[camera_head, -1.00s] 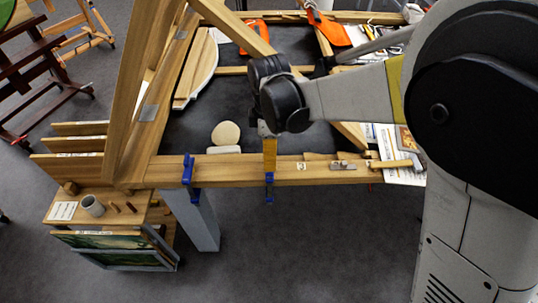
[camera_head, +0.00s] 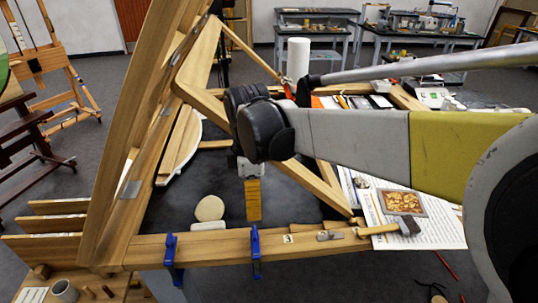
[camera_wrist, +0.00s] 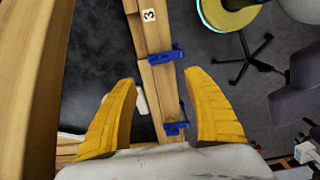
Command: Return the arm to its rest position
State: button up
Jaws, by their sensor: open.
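My gripper (camera_head: 253,199) hangs from the wrist above the dark work surface (camera_head: 300,190), just behind the front wooden rail (camera_head: 215,246). In the wrist view its two yellow fingers (camera_wrist: 160,105) stand wide apart with nothing held between them. Below them the wrist view shows the wooden rail with blue clamps (camera_wrist: 167,54). In the head view my arm reaches in from the right, and its links hide part of the frame behind it.
Large wooden beams (camera_head: 150,130) rise at the left. A hammer (camera_head: 400,227), papers (camera_head: 440,230) and a gilt fragment panel (camera_head: 404,203) lie at the right. A round pale piece (camera_head: 209,208) lies left of my gripper. Benches (camera_head: 315,35) stand at the back.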

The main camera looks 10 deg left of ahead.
jog(key=shift+d, duration=0.1)
jog(key=s+d+r+m+t, duration=0.1)
jog(key=s+d+m+t, duration=0.2)
jog(key=s+d+m, duration=0.3)
jog(key=s+d+m+t, duration=0.4)
jog(key=d+m, duration=1)
jog(key=d, duration=0.9)
jog(key=shift+s+r+m, duration=0.4)
jog(key=shift+s, duration=0.5)
